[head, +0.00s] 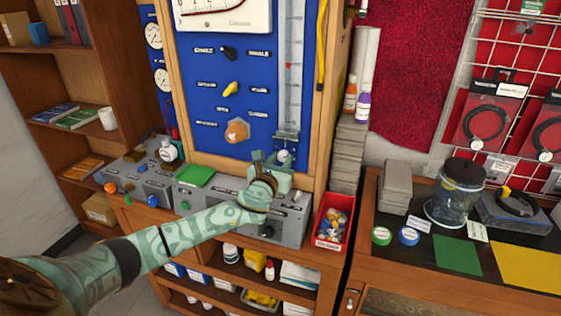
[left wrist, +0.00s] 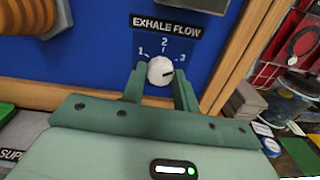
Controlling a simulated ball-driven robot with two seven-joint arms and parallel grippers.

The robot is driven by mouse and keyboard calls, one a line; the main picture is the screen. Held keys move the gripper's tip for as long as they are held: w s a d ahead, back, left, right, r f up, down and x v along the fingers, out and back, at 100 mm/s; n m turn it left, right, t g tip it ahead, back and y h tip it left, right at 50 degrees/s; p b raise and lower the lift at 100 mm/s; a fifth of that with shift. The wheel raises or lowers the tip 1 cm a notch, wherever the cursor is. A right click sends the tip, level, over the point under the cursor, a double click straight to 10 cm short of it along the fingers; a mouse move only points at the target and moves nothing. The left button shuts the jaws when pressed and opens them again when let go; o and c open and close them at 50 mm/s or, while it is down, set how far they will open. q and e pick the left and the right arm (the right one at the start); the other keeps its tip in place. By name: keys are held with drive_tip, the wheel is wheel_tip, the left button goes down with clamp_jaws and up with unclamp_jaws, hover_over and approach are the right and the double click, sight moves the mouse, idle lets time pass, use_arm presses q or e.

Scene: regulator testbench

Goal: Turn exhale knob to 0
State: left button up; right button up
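The exhale knob (left wrist: 160,71) is a small white dial under the "EXHALE FLOW" label (left wrist: 165,25) on the blue panel. Marks 1, 2 and 3 surround its top. A dark mark on its face points right, below the 3. In the left wrist view my left gripper (left wrist: 160,80) has one finger on each side of the knob, close against it, with no clear gap. In the head view the same gripper (head: 277,160) is at the panel's lower right, and the white knob (head: 284,155) shows between its fingers. No 0 mark is readable. My right gripper is out of view.
The glass flow tube (head: 290,80) rises above the knob. The wooden frame (head: 320,100) stands close on the right. A grey control box (head: 205,203) lies below, beside a red bin (head: 333,214). Yellow (head: 230,88) and orange (head: 237,131) knobs are to the left.

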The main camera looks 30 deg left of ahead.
use_arm(q)
drive_tip(key=c, duration=0.3)
